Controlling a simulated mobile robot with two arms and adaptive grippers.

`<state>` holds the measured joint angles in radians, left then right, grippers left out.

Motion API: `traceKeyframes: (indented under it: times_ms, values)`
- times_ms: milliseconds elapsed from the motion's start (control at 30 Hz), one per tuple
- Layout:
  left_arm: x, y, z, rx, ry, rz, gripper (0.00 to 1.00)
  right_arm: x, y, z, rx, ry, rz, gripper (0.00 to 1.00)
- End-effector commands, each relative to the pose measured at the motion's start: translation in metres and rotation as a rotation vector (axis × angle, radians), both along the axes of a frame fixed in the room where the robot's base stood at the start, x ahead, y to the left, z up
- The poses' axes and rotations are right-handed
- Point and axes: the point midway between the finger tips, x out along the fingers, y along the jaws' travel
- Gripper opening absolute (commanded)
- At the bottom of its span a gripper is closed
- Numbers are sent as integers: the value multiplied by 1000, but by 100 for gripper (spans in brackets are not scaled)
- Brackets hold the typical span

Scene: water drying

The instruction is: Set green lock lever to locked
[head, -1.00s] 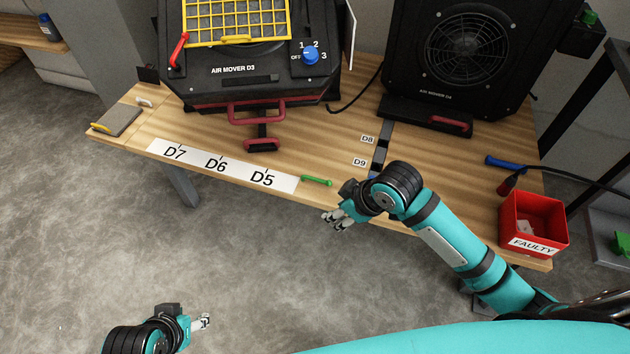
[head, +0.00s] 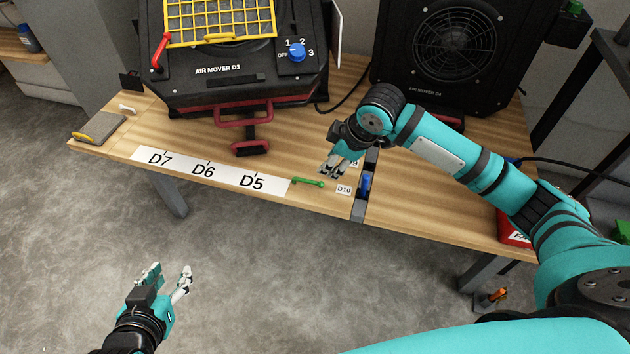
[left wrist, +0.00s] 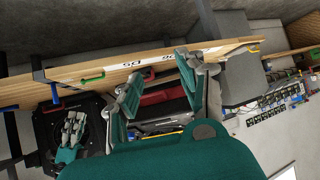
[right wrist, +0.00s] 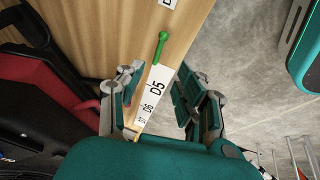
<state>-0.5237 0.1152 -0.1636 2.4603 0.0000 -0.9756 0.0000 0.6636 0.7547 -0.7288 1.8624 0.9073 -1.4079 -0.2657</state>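The green lock lever (head: 307,182) lies along the table's front edge, just right of the D5 label. Its rounded end points right in the head view. It also shows in the left wrist view (left wrist: 92,77) and the right wrist view (right wrist: 160,47). My right gripper (head: 334,172) is over the table, just above and right of the lever in the head view; I cannot tell whether they touch. Its fingers are apart in the right wrist view, with no object held. My left gripper (head: 172,269) is open and empty over the floor in front of the table.
A blue lever (head: 364,185) is in a dark strip beside the D10 label (head: 344,189). The D7–D5 label strip (head: 207,170) runs along the front edge. Air mover D3 (head: 235,85) with a red handle stands behind. A red bin (head: 511,232) is partly hidden by my right arm.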

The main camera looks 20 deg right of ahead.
Motion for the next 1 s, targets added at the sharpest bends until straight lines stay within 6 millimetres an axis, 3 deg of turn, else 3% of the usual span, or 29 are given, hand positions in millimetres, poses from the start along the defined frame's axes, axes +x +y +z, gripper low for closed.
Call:
traceKeyframes:
  times_ms: [200, 500, 800, 1000]
  values:
    - [28, -13, 34, -57, -240, -17, 40, 10, 7, -30, 1, 1, -1, 36]
    - [48, -28, 95, -143, -590, -40, 40, 25, 16, -66, 1, 1, -1, 36]
    - [42, -34, 154, -229, -919, -57, 40, 38, 23, -98, 0, 2, -1, 36]
    - [34, -35, 175, -262, -1041, -62, 40, 43, 26, -108, 0, -1, 0, 36]
